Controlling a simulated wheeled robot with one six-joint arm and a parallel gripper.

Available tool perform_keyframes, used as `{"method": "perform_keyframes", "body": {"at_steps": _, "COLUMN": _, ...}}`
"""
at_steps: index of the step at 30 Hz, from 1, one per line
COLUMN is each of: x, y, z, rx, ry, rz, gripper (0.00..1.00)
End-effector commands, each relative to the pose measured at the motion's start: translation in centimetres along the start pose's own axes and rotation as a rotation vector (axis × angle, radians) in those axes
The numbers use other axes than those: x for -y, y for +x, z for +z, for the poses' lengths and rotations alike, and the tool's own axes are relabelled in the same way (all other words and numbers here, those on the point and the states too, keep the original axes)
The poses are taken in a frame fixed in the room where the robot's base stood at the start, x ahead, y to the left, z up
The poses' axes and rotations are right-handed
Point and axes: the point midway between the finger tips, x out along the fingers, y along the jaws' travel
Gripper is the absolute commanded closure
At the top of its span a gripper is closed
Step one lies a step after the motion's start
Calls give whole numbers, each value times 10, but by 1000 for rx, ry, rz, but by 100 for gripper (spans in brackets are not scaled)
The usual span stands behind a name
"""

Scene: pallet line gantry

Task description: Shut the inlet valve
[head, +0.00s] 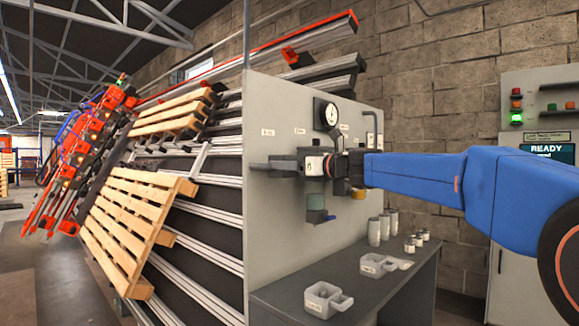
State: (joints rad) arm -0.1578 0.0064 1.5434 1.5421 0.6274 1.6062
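A pipe assembly is mounted on the grey upright panel (270,100). Its grey inlet pipe (262,166) enters from the left and meets dark fittings (284,163). I cannot clearly make out the inlet valve or its handle's position; small white labels sit above this line. A green-tinted bowl (315,200) hangs below, and a round white gauge (327,113) is above. My blue arm reaches in from the right. My gripper (330,162) is at the assembly, right of the pipe. Its fingertips blend with the dark fittings, so I cannot tell whether they touch or grip anything.
A grey bench (275,290) below the panel carries two small white bins (322,300) and several canisters (378,230). A control cabinet (545,90) with a lit green lamp and a READY screen stands right. Wooden pallets (130,225) lean on the sloped rack at left.

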Motion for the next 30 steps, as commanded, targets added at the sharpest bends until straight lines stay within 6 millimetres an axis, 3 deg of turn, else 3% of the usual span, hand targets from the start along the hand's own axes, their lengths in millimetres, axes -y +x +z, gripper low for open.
{"method": "perform_keyframes", "body": {"at_steps": 7, "x": 0, "y": 1, "z": 0, "rx": 0, "ry": 0, "rz": 0, "gripper": 30}}
{"method": "perform_keyframes", "body": {"at_steps": 12, "x": 0, "y": 1, "z": 0, "rx": 0, "ry": 0, "rz": 0, "gripper": 68}}
{"method": "perform_keyframes", "body": {"at_steps": 13, "x": 0, "y": 1, "z": 0, "rx": 0, "ry": 0, "rz": 0, "gripper": 71}}
{"method": "perform_keyframes", "body": {"at_steps": 23, "x": 0, "y": 0, "z": 0, "rx": 0, "ry": -35, "rz": 1, "gripper": 71}}
{"method": "perform_keyframes", "body": {"at_steps": 30, "x": -1, "y": 0, "z": 0, "rx": 0, "ry": -168, "rz": 1, "gripper": 71}}
